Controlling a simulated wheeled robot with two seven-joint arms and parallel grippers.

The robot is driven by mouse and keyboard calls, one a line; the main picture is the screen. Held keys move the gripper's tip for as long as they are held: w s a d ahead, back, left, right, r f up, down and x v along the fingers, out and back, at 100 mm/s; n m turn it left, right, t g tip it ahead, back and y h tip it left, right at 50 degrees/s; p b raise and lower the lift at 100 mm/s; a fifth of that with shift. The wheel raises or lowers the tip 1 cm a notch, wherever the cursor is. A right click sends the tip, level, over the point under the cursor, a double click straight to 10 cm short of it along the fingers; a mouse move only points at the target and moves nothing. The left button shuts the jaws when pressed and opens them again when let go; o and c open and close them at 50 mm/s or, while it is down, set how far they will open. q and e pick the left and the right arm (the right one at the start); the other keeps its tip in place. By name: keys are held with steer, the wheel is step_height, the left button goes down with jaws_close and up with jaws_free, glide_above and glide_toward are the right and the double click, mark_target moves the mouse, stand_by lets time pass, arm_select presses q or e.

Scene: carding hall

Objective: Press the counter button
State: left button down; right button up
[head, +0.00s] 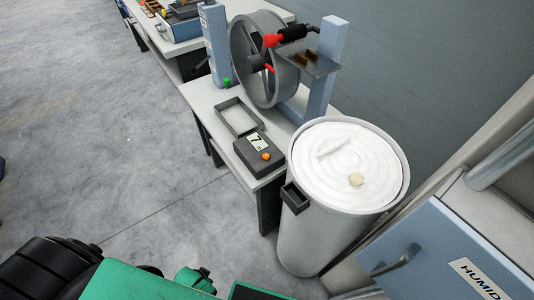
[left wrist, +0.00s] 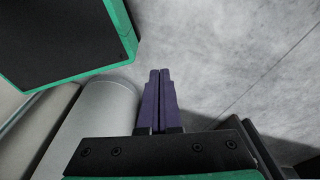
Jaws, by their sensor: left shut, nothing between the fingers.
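The counter (head: 258,151) is a dark box with a small display that reads 7. It sits at the near end of a light table. Its orange button (head: 266,156) is on the top face, beside the display. My left gripper (left wrist: 160,75) shows in the left wrist view with its two purple fingers together and nothing between them. It is over the grey floor, and the counter is not in that view. In the head view neither gripper's fingers can be seen.
An empty open tray (head: 238,117) lies behind the counter, near a grey wheel (head: 258,60) on a stand. A blue cabinet (head: 440,245) is at the lower right.

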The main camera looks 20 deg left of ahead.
arm_select(q)
steer(key=w+d+r+t+h+p, duration=0.1)
steer(key=w+d+r+t+p, duration=0.15)
steer(key=w+r, duration=1.5)
steer(key=w+d+r+m+h+p, duration=0.1)
steer(key=w+d+r, duration=0.25)
steer(key=r, duration=0.55)
steer(key=w+d+r+m+h+p, duration=0.1)
steer(key=w+d+r+h, duration=0.1)
steer(key=d+r, duration=0.45)
steer(key=w+d+r+m+h+p, duration=0.1)
steer(key=w+d+r, duration=0.2)
steer(key=r, duration=0.7)
steer(key=w+a+r+n+h, duration=0.1)
steer(key=w+a+r, duration=0.1)
steer(key=w, duration=0.3)
steer(key=w+a+r+n+h, duration=0.1)
steer(key=w+a+r, duration=0.1)
steer(key=w, duration=0.3)
steer(key=shift+w+r+t+h, duration=0.25)
steer(key=shift+r+t+h, duration=0.1)
steer(key=shift+r+h, duration=0.05)
steer(key=shift+d, duration=0.1)
